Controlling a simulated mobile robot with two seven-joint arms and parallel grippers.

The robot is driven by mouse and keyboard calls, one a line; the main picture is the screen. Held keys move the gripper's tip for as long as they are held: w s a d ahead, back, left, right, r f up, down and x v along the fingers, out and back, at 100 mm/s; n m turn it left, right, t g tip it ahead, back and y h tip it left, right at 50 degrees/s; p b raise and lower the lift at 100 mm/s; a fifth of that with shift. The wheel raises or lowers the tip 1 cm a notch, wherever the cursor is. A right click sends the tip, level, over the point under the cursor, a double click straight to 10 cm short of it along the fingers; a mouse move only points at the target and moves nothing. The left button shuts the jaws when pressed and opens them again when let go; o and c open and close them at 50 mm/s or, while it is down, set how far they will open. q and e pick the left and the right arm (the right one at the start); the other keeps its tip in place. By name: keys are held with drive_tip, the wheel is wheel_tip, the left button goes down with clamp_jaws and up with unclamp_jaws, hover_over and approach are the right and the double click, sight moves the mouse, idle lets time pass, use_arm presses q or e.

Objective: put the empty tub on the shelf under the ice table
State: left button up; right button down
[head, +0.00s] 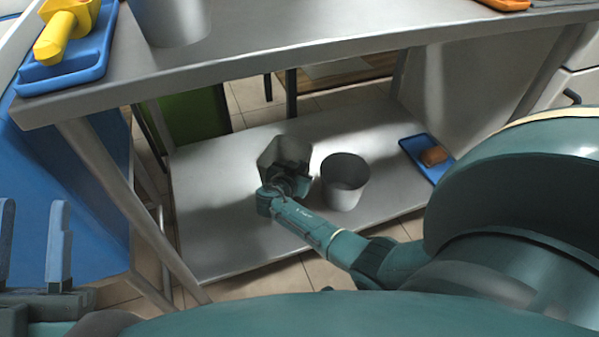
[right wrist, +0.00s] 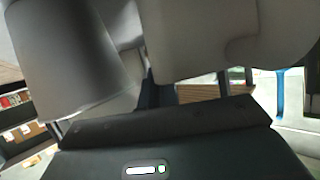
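A light grey tub (head: 281,149) is at the lower shelf (head: 225,235) under the table, right against my right gripper (head: 291,172), which partly covers it. Whether the fingers are closed on it is hidden. A second grey tub (head: 345,182) stands upright on the shelf just to the right, apart from the gripper, and its dark inside looks empty. The right wrist view shows a grey tub (right wrist: 75,55) at left and a pale rounded shape (right wrist: 215,45) close at right. My left gripper (head: 32,205) is open and empty at the far left, outside the table.
The table top (head: 300,35) overhangs the shelf. On it are a blue tray (head: 85,65) with a yellow scoop (head: 62,30) and a grey container (head: 172,18). A blue tray (head: 418,150) with a brown block (head: 434,156) lies at the shelf's right. The shelf's left part is clear.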

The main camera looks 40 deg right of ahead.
drive_tip(key=c, duration=1.6)
unclamp_jaws()
drive_tip(key=shift+c, duration=0.2)
